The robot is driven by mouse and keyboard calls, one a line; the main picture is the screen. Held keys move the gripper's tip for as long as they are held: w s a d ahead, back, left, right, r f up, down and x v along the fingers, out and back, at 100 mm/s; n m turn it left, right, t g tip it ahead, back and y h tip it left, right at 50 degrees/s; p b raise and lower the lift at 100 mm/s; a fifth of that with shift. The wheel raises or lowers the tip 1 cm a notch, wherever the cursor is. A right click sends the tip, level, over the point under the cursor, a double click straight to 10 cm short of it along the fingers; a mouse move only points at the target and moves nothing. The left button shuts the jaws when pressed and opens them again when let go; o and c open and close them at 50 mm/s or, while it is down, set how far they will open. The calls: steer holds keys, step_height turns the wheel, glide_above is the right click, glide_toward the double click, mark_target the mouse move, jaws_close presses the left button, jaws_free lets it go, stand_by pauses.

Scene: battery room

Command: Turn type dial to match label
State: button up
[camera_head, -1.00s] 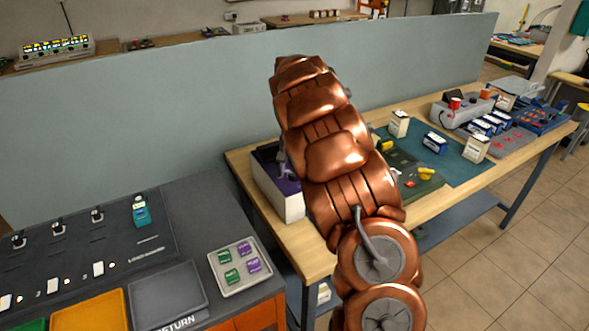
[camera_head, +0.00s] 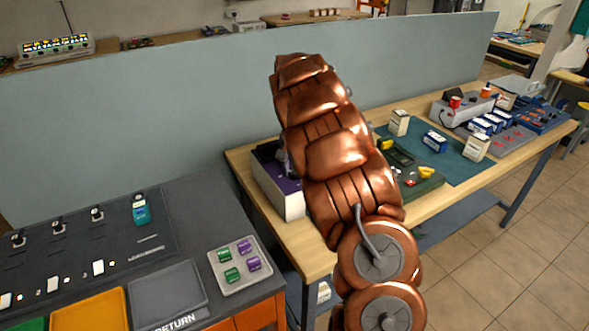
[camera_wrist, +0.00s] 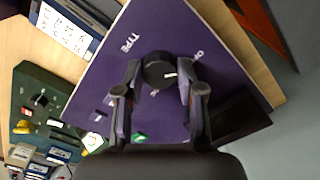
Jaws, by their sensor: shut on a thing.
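The black type dial (camera_wrist: 153,70) is on a purple panel (camera_wrist: 95,85), with a white pointer mark toward its right side in the wrist view. In the head view the purple-topped box (camera_head: 290,203) stands at the table's left end, mostly hidden by my copper arm; the dial is hidden there.
A white paper with writing (camera_wrist: 65,30) lies at the wrist view's upper left. A green unit (camera_head: 402,155) and several small boxes are on the table's teal mat (camera_head: 460,160). A grey bench with a tray (camera_head: 262,277) stands at left. A grey partition (camera_head: 150,120) runs behind.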

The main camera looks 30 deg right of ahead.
steer(key=m+b, duration=0.1)
steer(key=m, duration=0.4)
steer(key=shift+f, duration=0.1)
steer(key=m+b, duration=0.1)
steer(key=m, duration=0.5)
steer(key=shift+b, duration=0.35)
steer(key=m, duration=0.5)
steer(key=shift+m+b, duration=0.4)
steer(key=m, duration=0.4)
steer(key=shift+m, duration=0.4)
steer(key=o, duration=1.1)
steer(key=shift+o, duration=0.2)
